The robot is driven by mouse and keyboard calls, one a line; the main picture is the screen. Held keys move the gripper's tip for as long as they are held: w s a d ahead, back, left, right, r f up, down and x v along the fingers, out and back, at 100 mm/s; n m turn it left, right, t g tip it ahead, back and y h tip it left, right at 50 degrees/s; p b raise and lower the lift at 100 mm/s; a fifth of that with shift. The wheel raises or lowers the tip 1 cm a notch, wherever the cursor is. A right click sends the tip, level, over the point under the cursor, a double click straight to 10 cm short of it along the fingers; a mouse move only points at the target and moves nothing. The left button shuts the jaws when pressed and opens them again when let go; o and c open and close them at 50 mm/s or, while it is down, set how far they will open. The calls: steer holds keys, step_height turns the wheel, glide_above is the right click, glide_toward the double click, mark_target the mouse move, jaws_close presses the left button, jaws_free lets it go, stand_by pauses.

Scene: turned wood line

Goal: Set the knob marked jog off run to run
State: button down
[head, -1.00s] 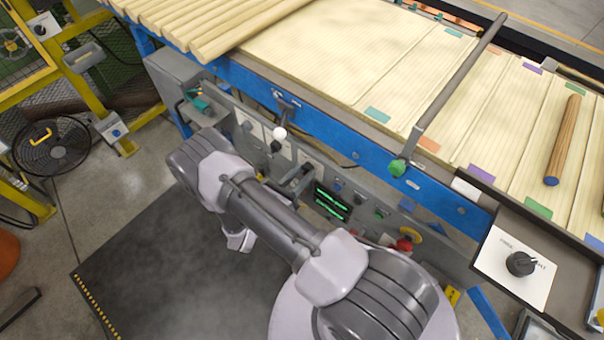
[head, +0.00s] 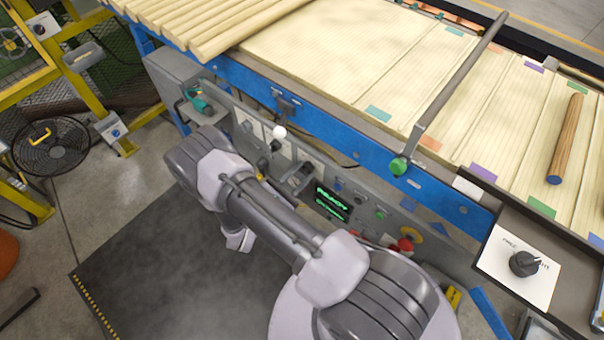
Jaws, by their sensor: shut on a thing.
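The grey control panel (head: 232,112) runs along the front of the blue-framed table. My gripper (head: 298,180) is partly in view at the panel, beyond my arm and just left of the display. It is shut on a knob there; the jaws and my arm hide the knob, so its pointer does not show. The jog, off and run marks cannot be read from here. The dark display (head: 331,201) beside it shows green text, with READY on its upper line.
A lever with a white ball (head: 279,132) stands left of my gripper. A red mushroom button (head: 404,244) on yellow is farther right. A large black knob (head: 523,263) sits on a white plate at the right. Dowels (head: 205,22) lie on the table.

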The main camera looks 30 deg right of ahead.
steer(key=shift+m, duration=1.5)
steer(key=c, duration=1)
jaws_free()
steer(key=p+v, duration=0.2)
steer(key=v, duration=1.5)
steer(key=shift+a, duration=0.2)
